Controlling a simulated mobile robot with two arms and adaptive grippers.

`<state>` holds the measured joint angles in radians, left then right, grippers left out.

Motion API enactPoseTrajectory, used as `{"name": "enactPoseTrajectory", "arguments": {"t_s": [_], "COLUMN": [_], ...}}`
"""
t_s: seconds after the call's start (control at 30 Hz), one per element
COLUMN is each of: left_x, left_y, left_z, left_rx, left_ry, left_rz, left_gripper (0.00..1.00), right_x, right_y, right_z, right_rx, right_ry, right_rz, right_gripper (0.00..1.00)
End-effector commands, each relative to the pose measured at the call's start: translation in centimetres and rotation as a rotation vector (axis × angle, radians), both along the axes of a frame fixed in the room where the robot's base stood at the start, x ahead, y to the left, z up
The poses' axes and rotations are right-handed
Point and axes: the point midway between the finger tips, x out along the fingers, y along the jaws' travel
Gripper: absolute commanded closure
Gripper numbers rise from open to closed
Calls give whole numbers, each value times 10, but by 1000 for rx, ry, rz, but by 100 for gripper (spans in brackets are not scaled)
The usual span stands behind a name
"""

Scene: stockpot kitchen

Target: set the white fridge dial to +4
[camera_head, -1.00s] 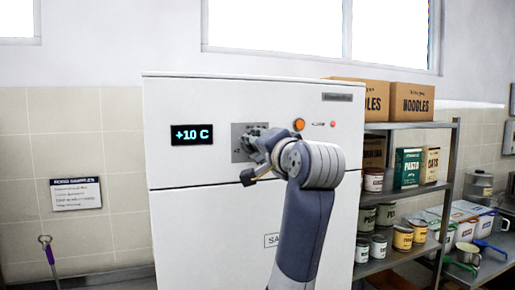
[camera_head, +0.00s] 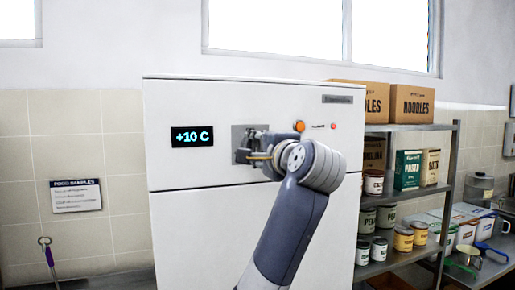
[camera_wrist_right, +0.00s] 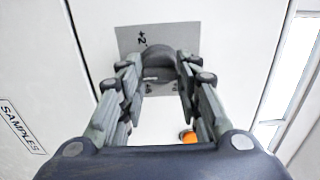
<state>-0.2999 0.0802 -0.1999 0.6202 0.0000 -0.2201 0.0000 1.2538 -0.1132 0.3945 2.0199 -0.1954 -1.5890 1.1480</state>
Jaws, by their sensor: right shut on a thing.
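The white fridge (camera_head: 190,90) stands in the middle of the head view, and its display (camera_head: 192,134) reads +10 C. The dial's grey plate (camera_head: 237,133) is to the right of the display, partly hidden by my right gripper (camera_head: 245,152). In the right wrist view, the dark round dial (camera_wrist_right: 157,62) sits on the plate, with a +2 mark visible beside it. My right gripper (camera_wrist_right: 157,82) has its fingers on either side of the dial and is shut on it. The dial's pointer setting is hard to make out. My left gripper is not in view.
An orange button (camera_head: 299,126) and a small red light (camera_head: 333,126) are on the fridge right of the dial. A metal shelf (camera_head: 440,127) with cans and boxes stands close to the right. A purple-handled tool (camera_head: 48,257) is at the lower left.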

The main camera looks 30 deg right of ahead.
Motion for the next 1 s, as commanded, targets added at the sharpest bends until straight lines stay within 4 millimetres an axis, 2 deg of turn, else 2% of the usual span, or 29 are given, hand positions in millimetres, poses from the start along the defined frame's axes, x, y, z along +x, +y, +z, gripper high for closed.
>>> {"name": "enactPoseTrajectory", "arguments": {"t_s": [0.33, 0.37, 0.43, 0.47, 0.83, 1.0], "left_x": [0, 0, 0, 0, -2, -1], "left_y": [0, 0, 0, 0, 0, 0], "left_z": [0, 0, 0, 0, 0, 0], "left_rx": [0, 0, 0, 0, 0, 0], "left_ry": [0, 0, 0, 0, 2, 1], "left_rz": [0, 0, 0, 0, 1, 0], "left_gripper": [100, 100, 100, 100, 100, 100], "right_x": [-1, -1, -1, -1, -3, -23], "right_y": [-1, -1, -1, -1, 0, 5], "right_z": [1, 1, 1, 1, 0, 1], "right_rx": [2, 2, 2, 1, 2, 2], "right_ry": [-4, -4, -3, -2, -1, -5], "right_rz": [-3, -3, -2, -2, -1, -1], "right_gripper": [93, 66, 51, 48, 48, 48]}}
